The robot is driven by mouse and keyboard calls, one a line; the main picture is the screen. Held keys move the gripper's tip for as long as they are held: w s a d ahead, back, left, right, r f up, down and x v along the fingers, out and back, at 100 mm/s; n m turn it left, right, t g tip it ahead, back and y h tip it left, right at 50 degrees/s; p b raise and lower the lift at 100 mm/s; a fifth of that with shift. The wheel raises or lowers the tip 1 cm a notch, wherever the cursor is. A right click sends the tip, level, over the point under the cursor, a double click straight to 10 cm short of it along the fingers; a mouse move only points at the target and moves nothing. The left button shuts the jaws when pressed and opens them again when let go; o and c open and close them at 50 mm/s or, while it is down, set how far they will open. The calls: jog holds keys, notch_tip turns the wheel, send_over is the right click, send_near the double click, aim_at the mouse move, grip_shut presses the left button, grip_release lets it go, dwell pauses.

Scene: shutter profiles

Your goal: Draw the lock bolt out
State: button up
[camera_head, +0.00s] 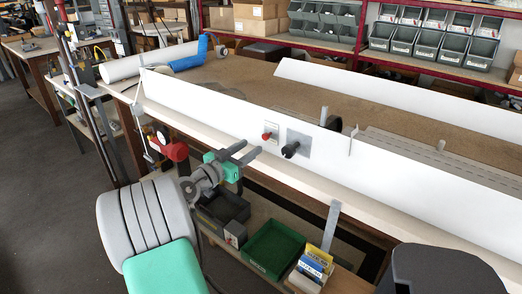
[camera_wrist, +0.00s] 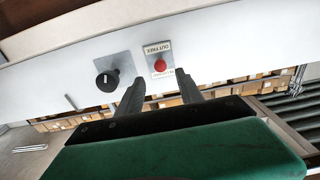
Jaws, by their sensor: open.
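A red knob (camera_head: 267,135), which appears to be the lock bolt, sits on a small pale plate on the long white profile (camera_head: 360,165). In the wrist view the red knob (camera_wrist: 160,66) stands under a label reading "OUT FREE". A black knob (camera_head: 291,149) on a square grey plate is beside it; it also shows in the wrist view (camera_wrist: 107,79). My gripper (camera_head: 242,151) is open and empty, in front of the profile. In the wrist view the red knob appears between the fingertips (camera_wrist: 161,88) and a little beyond them, apparently untouched.
A small upright pin (camera_head: 351,140) stands on the profile to the right. Below the bench edge are a green bin (camera_head: 273,248) and a box of yellow and blue packs (camera_head: 313,265). A red device (camera_head: 172,147) hangs at the bench's left. Shelves with grey bins (camera_head: 440,55) are behind.

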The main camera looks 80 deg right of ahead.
aim_at(264, 137)
jog(key=x, duration=0.7)
jog(key=shift+w+r+p, duration=0.1)
jog(key=shift+p, duration=0.25)
jog(key=shift+a, duration=0.1)
grip_shut()
dwell(0.8)
